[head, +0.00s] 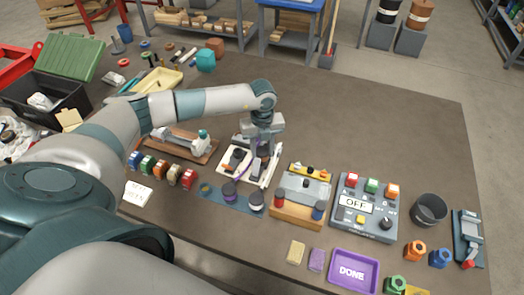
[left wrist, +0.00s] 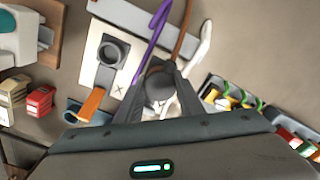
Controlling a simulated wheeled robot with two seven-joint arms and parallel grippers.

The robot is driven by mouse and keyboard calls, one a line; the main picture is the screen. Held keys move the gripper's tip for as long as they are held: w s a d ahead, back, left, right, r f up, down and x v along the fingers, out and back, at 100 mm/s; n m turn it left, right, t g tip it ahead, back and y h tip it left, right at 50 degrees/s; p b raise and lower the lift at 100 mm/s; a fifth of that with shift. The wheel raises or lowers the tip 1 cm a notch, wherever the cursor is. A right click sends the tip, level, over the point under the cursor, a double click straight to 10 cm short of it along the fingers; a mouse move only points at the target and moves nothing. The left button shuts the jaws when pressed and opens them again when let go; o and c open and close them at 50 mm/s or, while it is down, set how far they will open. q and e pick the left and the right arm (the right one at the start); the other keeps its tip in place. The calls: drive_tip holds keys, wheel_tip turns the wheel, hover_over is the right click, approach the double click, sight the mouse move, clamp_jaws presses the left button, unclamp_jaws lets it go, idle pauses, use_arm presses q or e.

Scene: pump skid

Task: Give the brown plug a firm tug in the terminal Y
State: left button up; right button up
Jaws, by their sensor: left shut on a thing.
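The pale terminal board (left wrist: 129,70) lies on the table. In the left wrist view it shows an X mark, a dark round socket (left wrist: 111,50) and an orange-brown piece (left wrist: 92,101) beside it. My left gripper (head: 260,148) is over the board in the head view. Its fingers are shut on a dark rounded plug (left wrist: 158,86), which I take to be the brown plug, as a brown cable (left wrist: 184,38) runs to it. A purple cable (left wrist: 157,30) passes alongside. The Y mark and how deep the plug sits are hidden by the fingers. My right gripper is out of view.
A wooden stand with a grey device (head: 180,140) is to the left. The control box reading OFF (head: 349,217) and a fixture with a yellow level (head: 310,171) are to the right. Colored spools (head: 160,166) line the front left.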

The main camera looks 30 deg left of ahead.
use_arm(q)
drive_tip(key=o, duration=1.1)
drive_tip(key=shift+o, duration=0.3)
drive_tip(key=shift+r, duration=0.1)
drive_tip(key=shift+r+b, duration=0.35)
drive_tip(key=shift+r, duration=0.15)
wheel_tip(320, 180, up, 16)
drive_tip(key=b, duration=0.5)
